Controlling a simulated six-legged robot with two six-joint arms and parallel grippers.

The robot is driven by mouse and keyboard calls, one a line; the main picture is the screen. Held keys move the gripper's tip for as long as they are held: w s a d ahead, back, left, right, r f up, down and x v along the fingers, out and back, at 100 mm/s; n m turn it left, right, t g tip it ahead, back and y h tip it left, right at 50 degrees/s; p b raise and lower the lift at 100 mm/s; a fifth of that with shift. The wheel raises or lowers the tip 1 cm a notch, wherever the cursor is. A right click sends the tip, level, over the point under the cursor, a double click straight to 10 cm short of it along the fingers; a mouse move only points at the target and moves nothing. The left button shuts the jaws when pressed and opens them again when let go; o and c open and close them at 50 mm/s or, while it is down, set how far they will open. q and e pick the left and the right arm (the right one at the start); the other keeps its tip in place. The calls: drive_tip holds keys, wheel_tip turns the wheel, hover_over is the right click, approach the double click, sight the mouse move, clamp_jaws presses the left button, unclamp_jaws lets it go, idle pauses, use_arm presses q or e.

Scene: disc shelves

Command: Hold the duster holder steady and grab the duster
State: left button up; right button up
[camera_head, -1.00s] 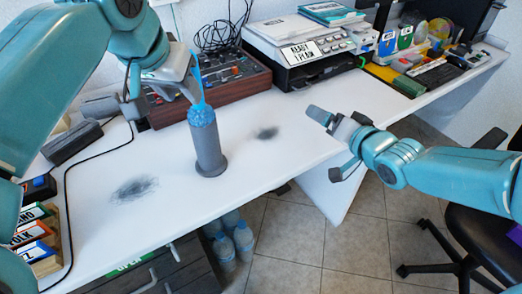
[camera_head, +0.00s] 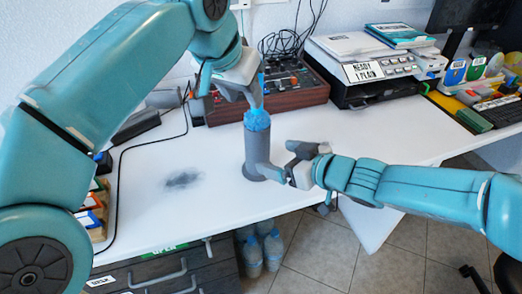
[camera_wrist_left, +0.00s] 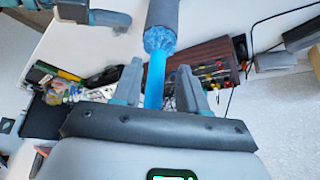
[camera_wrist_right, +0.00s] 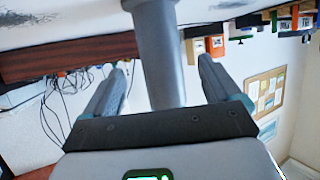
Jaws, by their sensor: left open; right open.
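The grey cylindrical duster holder (camera_head: 257,148) stands upright on the white desk, with a wider foot. The duster's blue fluffy head (camera_head: 257,119) sits in its top, and its blue handle (camera_wrist_left: 154,82) sticks up. My left gripper (camera_head: 252,92) is above the holder, open, with its fingers (camera_wrist_left: 161,78) on either side of the handle and gaps visible. My right gripper (camera_head: 275,165) is low at the holder's right side, open. In the right wrist view the holder (camera_wrist_right: 160,50) stands between its spread fingers (camera_wrist_right: 162,75), apart from both. The far right finger is partly hidden in the head view.
A dark smudge (camera_head: 182,180) marks the desk left of the holder. A brown mixer box (camera_head: 295,92) and a printer (camera_head: 375,70) stand behind. A cable (camera_head: 150,142) runs along the left. The desk's front edge is close to the holder.

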sight(265, 153)
drive_tip(key=x, duration=0.8)
drive_tip(key=shift+w+a+f, duration=0.1)
drive_tip(key=shift+w, duration=0.05)
drive_tip(key=shift+c, duration=0.4)
drive_tip(key=c, duration=1)
